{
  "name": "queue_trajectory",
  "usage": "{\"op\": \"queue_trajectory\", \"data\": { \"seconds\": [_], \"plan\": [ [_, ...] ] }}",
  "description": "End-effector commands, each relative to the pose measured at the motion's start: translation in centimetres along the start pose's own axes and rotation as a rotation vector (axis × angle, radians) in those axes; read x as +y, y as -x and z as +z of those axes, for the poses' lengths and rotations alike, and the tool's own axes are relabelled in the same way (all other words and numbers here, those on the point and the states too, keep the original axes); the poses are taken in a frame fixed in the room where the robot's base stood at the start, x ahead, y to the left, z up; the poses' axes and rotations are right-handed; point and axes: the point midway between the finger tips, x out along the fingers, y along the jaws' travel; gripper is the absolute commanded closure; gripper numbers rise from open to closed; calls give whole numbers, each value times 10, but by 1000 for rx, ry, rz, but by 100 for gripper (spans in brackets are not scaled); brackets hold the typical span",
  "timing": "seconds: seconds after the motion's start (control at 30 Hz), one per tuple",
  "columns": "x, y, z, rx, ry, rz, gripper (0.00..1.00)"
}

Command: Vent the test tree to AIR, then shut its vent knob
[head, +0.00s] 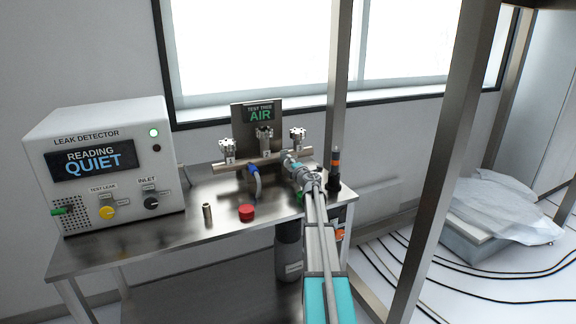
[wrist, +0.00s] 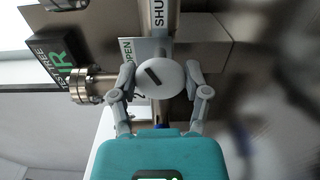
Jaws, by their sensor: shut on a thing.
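The test tree (head: 235,162) is a metal manifold with several flanged ports on the steel bench. Its sign (head: 259,113) reads TEST TREE AIR; part of the sign shows in the wrist view (wrist: 50,60). In the wrist view, my gripper (wrist: 161,80) is shut on a round pale vent knob (wrist: 170,72), one finger on each side. The knob's dark mark slants toward upper left, on the side of the OPEN label (wrist: 128,48). A SHUT label (wrist: 158,14) is above. In the head view, my gripper (head: 292,160) is at the tree's right end, hiding the knob.
The leak detector (head: 100,135) at left reads QUIET, with its green lamp lit. A red cap (head: 247,213) and a small metal cylinder (head: 207,213) stand on the bench front. A dark bottle-like item with an orange band (head: 335,165) is right of my gripper. A metal post (head: 440,180) rises further right.

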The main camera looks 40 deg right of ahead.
Motion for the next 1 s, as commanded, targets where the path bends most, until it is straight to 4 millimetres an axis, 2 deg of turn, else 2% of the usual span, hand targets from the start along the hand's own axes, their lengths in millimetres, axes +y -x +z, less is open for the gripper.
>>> {"op": "queue_trajectory", "data": {
  "seconds": [0.2, 0.5, 1.0],
  "plan": [
    [0, -2, 0, 0, -202, 1, 87],
    [-1, -2, 1, -1, -406, 1, 87],
    [-1, -2, 1, -2, -489, 1, 87]
  ]
}}
